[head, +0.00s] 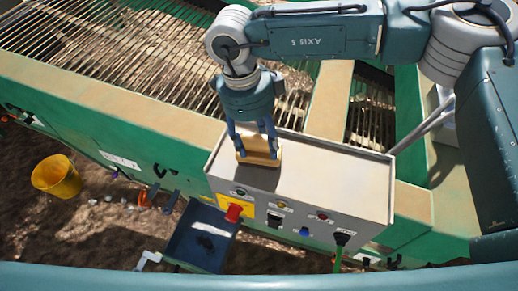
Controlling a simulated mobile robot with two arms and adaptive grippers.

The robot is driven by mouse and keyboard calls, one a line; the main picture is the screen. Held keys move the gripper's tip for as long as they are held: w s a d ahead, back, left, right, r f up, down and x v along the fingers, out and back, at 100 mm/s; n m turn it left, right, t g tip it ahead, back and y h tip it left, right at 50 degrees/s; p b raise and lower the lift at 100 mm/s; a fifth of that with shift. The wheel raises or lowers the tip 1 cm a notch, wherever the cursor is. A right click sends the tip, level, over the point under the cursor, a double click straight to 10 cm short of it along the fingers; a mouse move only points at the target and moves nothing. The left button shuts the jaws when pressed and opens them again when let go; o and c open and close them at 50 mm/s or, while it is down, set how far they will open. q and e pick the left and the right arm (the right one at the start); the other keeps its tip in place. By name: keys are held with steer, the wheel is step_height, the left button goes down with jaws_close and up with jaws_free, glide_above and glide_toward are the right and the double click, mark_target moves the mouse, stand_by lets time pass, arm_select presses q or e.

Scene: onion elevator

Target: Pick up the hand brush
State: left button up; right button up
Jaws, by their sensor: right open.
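The hand brush (260,157) is a tan, wooden-looking block on the top of the grey control box (345,172), near its left end. My right gripper (253,146) points down at the brush from above. Its fingers are open, one to each side of the brush. I cannot tell whether they touch it. The gripper hides part of the brush, and its bristles cannot be made out. My left gripper is not in view.
The control box front has a red button (233,213) on a yellow plate and several knobs. A blue tray (199,237) is below it. A yellow bucket (57,177) stands on the soil at left. The green machine with slatted bars (130,45) is behind.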

steer(key=shift+f, duration=0.1)
jaws_close()
stand_by(0.3)
steer(key=shift+r, duration=0.2)
step_height(320, 180, up, 8)
steer(key=b, duration=0.3)
steer(key=shift+w+f+b, duration=0.15)
steer(key=shift+f+b, duration=0.05)
steer(key=shift+b, duration=0.1)
step_height(320, 180, up, 12)
steer(key=b, duration=0.2)
steer(key=shift+r, duration=0.2)
